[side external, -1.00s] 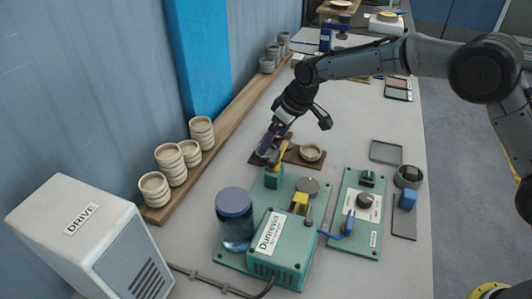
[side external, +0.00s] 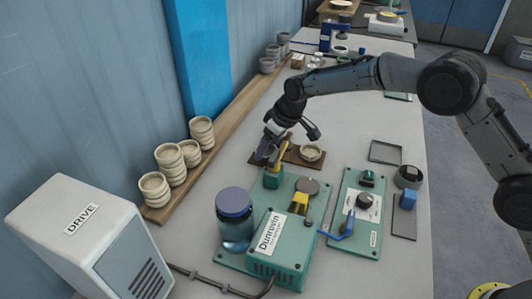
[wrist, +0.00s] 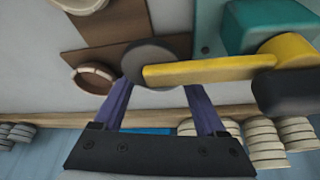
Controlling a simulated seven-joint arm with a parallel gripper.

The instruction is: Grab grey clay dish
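My gripper (wrist: 160,88) is open and empty, its two purple fingers spread. It also shows in the side view (side external: 269,147), low over the wall-side end of the brown board (side external: 292,154). A shallow dish (wrist: 95,78) with a brownish rim and greyish inside sits on the board, left of the fingers in the wrist view. A dark grey disc (wrist: 150,57) lies between and just beyond the fingertips, partly covered by a yellow bar; I cannot tell whether it is a dish. A cream dish (side external: 311,152) sits at the board's right end.
The yellow bar (wrist: 205,70) reaches close to the fingers from the teal machine (side external: 285,235). Stacks of cream dishes (side external: 170,163) and grey dishes (side external: 267,65) stand on the wooden ledge by the wall.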

